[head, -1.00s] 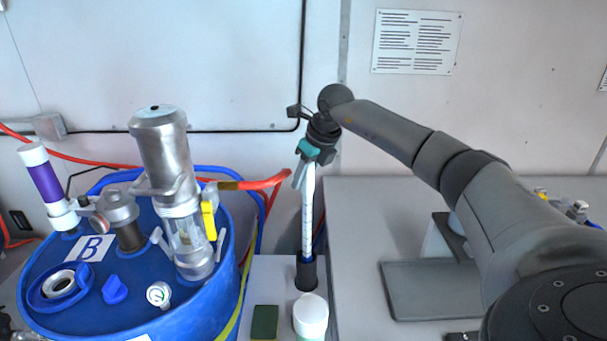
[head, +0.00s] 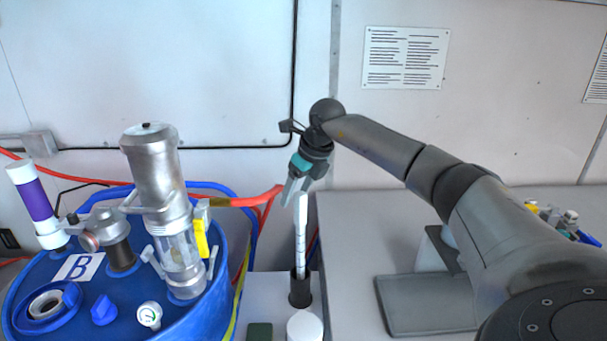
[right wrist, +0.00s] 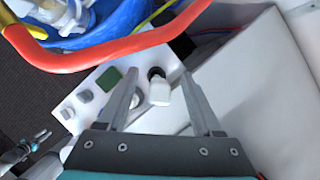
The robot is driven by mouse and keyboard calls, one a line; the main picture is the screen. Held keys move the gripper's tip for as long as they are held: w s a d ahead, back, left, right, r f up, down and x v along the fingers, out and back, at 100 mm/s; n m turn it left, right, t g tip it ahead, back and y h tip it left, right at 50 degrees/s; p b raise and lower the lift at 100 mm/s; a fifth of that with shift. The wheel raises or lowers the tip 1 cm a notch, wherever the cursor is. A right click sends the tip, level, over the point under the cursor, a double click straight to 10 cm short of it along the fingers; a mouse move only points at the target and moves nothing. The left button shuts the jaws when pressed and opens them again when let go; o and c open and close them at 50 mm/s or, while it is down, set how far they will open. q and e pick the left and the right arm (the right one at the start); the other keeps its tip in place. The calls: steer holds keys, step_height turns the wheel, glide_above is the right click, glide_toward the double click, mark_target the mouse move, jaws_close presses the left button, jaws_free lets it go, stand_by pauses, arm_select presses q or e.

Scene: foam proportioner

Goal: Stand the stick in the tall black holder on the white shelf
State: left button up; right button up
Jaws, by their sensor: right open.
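The stick (head: 301,235) is long and white with small dark marks. It stands upright with its lower end in the tall black holder (head: 300,289) on the white shelf (head: 266,288). In the right wrist view the stick (right wrist: 160,93) shows nearly end-on, with the dark holder (right wrist: 156,72) behind it. My right gripper (head: 293,192) is open at the stick's top. In the right wrist view its fingers (right wrist: 160,80) are spread on either side of the stick, with gaps. What looks like my left gripper (right wrist: 40,138) shows small at that view's left edge; its jaws are unclear.
A blue drum (head: 205,318) with metal fittings stands left of the shelf. A red hose (head: 245,201) runs close behind the stick. A white-lidded container (head: 304,327) and a dark green block (head: 260,332) are in front of the holder. A grey counter (head: 350,240) lies to the right.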

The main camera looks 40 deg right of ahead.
steer(key=v, duration=1.4)
steer(key=shift+s+r, duration=0.15)
steer(key=shift+r, duration=0.15)
